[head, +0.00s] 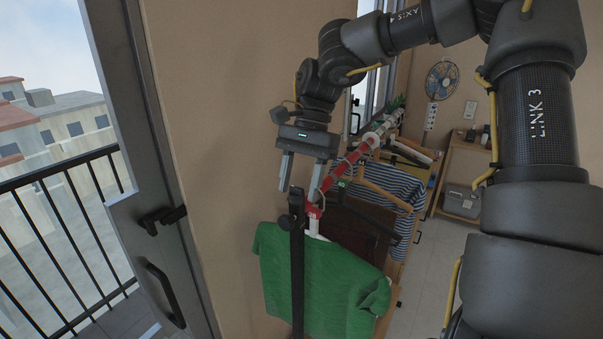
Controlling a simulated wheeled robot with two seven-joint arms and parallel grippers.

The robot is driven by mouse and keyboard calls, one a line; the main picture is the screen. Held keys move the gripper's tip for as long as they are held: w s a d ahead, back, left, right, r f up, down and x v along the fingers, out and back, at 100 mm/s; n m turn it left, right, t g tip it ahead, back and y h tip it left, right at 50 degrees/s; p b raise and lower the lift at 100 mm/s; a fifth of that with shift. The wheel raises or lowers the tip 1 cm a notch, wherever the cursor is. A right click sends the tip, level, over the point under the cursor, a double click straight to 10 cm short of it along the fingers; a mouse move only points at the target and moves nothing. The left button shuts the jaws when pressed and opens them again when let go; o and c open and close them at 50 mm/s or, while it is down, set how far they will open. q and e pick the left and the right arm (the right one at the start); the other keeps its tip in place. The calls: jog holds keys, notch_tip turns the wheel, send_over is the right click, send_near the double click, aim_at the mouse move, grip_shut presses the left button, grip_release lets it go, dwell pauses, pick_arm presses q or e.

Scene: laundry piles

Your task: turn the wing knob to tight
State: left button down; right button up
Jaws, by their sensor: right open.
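A small dark fitting (285,221) sticks out to the left near the post's top. It may be the wing knob, but it is too small to tell its shape or how it is turned. The gripper appears apart from it. A red and white rail (360,152) runs back from the post top. My left gripper is out of view.
A green shirt (320,285) hangs around the post, with a brown garment (352,232) and a striped one (398,187) behind. A wall (215,110) stands close on the left, beside a balcony door (165,215). A shelf (463,160) and fan (441,80) are at the back right.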

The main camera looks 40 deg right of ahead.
jog(key=shift+w+d+r, duration=0.15)
jog(key=shift+d+r, duration=0.05)
jog(key=shift+r, duration=0.25)
jog(key=p+v, duration=0.3)
jog(key=v, duration=0.6)
jog(key=shift+r+p, duration=0.35)
jog(key=shift+p, duration=0.05)
